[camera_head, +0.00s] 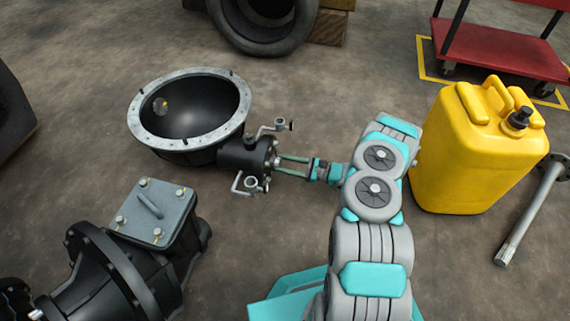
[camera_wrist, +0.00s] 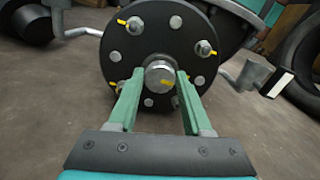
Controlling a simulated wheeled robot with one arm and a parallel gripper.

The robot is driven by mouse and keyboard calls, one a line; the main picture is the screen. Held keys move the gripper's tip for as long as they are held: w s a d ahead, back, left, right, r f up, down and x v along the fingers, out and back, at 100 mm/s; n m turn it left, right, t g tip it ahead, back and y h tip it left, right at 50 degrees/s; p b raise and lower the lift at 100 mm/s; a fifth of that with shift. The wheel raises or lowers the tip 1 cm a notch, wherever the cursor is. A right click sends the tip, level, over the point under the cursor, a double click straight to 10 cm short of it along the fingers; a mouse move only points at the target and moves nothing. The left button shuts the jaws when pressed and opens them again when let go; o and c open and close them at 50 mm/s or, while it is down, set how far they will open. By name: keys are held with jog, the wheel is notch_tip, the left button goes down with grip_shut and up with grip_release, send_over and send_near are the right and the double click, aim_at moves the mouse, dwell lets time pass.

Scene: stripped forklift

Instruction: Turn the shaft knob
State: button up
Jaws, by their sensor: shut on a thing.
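The shaft knob (camera_wrist: 160,76) is a short round silver piece at the centre of a black disc (camera_wrist: 128,40) with several bolts around it, some with yellow marks. My gripper (camera_wrist: 156,84) has its two green fingers on either side of the knob and is shut on it. In the head view my gripper (camera_head: 277,165) reaches left to the end of the black housing (camera_head: 240,155), which is joined to a large open bowl with a grey flange (camera_head: 140,131). In the head view the knob is mostly hidden by the fingertips.
Bent grey pipes (camera_head: 281,125) stick out beside the housing. A black gearbox with a grey cover plate (camera_head: 150,211) lies at front left. A yellow canister (camera_head: 477,165) and a metal shaft (camera_head: 528,215) are right of my arm. A red cart (camera_head: 500,48) and a tyre (camera_head: 264,30) stand behind.

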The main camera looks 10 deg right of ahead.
grip_shut()
